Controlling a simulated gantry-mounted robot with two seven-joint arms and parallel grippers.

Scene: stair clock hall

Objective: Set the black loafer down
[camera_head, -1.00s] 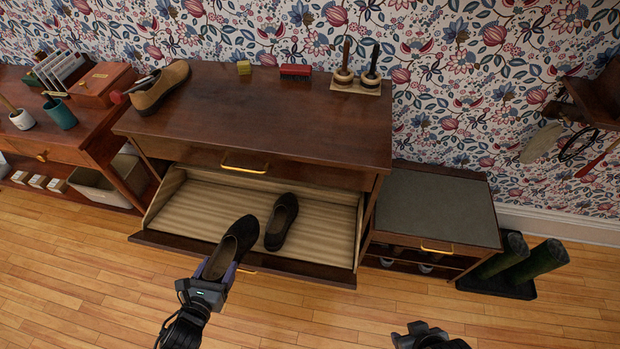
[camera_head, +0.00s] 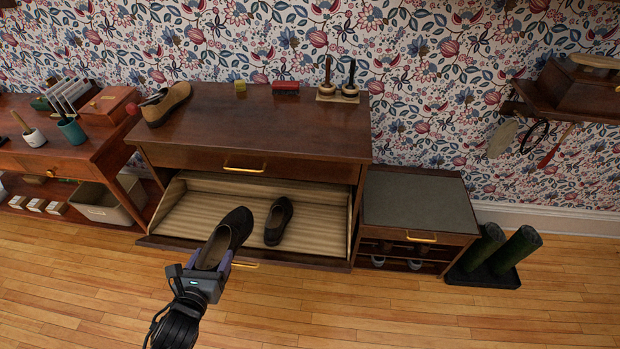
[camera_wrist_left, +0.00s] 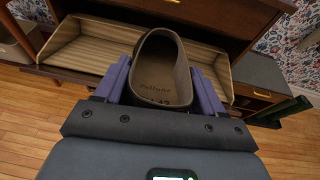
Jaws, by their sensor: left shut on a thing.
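A black loafer (camera_head: 234,229) is held in my left gripper (camera_head: 214,265), in front of the pulled-open drawer. In the left wrist view the loafer (camera_wrist_left: 161,72) sits between the two purple fingers, its heel end towards me and its open top showing a grey-brown insole with lettering. The left gripper is shut on it. A second dark loafer (camera_head: 278,221) lies in the ribbed, tilted drawer (camera_head: 196,208), to the right of the held one. The right gripper is out of view.
The dresser top (camera_head: 270,126) holds a tan shoe (camera_head: 167,103), a yellow block (camera_head: 240,86), a red brush (camera_head: 286,88) and two wooden-handled brushes (camera_head: 338,87). A low grey-topped bench (camera_head: 418,203) and green boots (camera_head: 503,252) stand at the right. The right part of the drawer (camera_head: 321,228) is clear.

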